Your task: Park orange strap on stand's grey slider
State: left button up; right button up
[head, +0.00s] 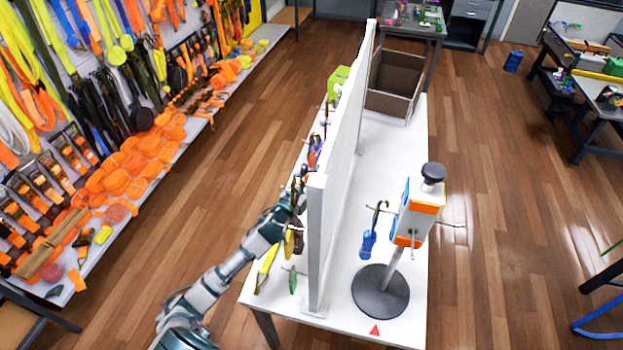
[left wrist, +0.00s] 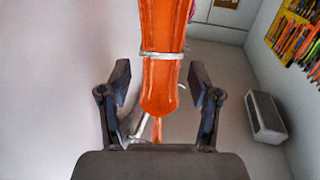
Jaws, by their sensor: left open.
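The orange strap (left wrist: 160,45) hangs between the spread fingers of my left gripper (left wrist: 159,78) in the left wrist view. A pale metal band crosses it, and a thin wire or hook shows beside its lower end. The fingers stand apart on either side of it. In the head view my left gripper (head: 298,192) is at the left face of the white panel (head: 340,140) and hides most of the strap there. The stand (head: 381,291), with a round dark base, is on the panel's right side. Its head has grey rods; which part is the grey slider is unclear. My right gripper is not in view.
A blue strap (head: 368,244) hangs from a rod on the stand's left. Other straps, including a yellow one (head: 266,269), hang along the panel's left face. An open box (head: 394,84) stands at the table's far end.

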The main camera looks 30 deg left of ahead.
aim_at(312, 155)
pick_arm(q)
notch_tip(312, 155, up, 10)
jog(key=shift+w+f, duration=0.1)
jog(key=shift+f, duration=0.1)
